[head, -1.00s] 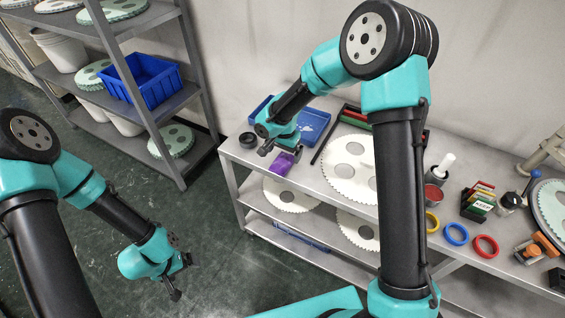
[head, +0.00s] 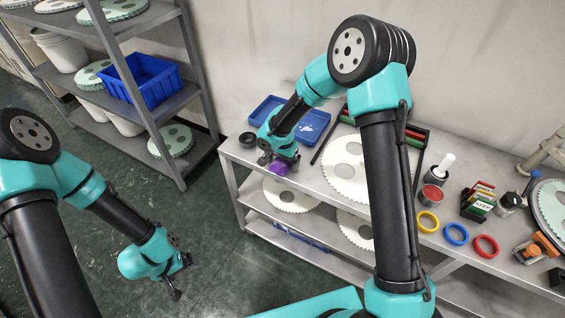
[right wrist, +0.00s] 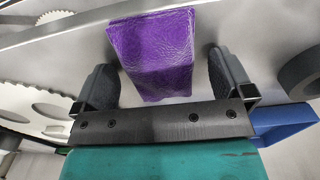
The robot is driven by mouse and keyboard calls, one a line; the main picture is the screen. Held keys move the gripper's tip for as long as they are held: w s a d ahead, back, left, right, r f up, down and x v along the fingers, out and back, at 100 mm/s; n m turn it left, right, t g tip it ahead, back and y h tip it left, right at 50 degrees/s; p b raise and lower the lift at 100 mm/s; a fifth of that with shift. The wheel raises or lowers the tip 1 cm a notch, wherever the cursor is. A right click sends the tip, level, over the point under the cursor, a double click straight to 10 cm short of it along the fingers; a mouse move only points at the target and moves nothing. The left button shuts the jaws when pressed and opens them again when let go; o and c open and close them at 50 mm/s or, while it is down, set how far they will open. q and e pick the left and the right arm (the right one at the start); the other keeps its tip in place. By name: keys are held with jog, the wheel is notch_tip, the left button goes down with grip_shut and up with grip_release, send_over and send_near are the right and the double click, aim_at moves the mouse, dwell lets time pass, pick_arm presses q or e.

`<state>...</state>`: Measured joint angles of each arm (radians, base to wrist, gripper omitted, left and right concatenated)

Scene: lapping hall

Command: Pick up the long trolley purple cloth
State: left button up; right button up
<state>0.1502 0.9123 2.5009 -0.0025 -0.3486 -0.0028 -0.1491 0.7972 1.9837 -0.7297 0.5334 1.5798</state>
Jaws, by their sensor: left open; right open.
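The purple cloth (head: 279,169) lies at the front left edge of the steel trolley's top (head: 318,184). In the right wrist view the purple cloth (right wrist: 155,52) is a folded, creased block between the two fingers, with a gap visible at each side. My right gripper (head: 272,162) is open over the cloth and hides part of it in the head view; its two fingers (right wrist: 164,82) show in the wrist view. My left gripper (head: 181,278) is open and empty, hanging over the floor left of the trolley.
A blue tray (head: 314,127) and a black ring (head: 247,140) are close to my right gripper. A large white toothed disc (head: 338,181) lies to the right. Yellow, blue (head: 456,234) and red rings lie further right. A grey shelf (head: 172,103) stands at left.

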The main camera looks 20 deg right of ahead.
aim_at(283, 161)
jog(key=shift+c, duration=0.5)
jog(key=c, duration=0.9)
jog(key=shift+r, duration=0.15)
jog(key=shift+r, duration=0.6)
jog(key=shift+s+a+r, duration=0.1)
jog(key=shift+s+r, duration=0.1)
jog(key=shift+r, duration=0.35)
jog(key=shift+s+r, duration=0.2)
jog(key=shift+r, duration=0.35)
jog(key=s+a, duration=0.1)
jog(key=s, duration=0.4)
jog(key=s+a+r, duration=0.1)
jog(key=s, duration=0.3)
jog(key=s+a, duration=0.2)
jog(key=s, duration=0.3)
jog(key=shift+s+a+r, duration=0.1)
jog(key=shift+s+r, duration=0.05)
jog(key=shift+s, duration=0.15)
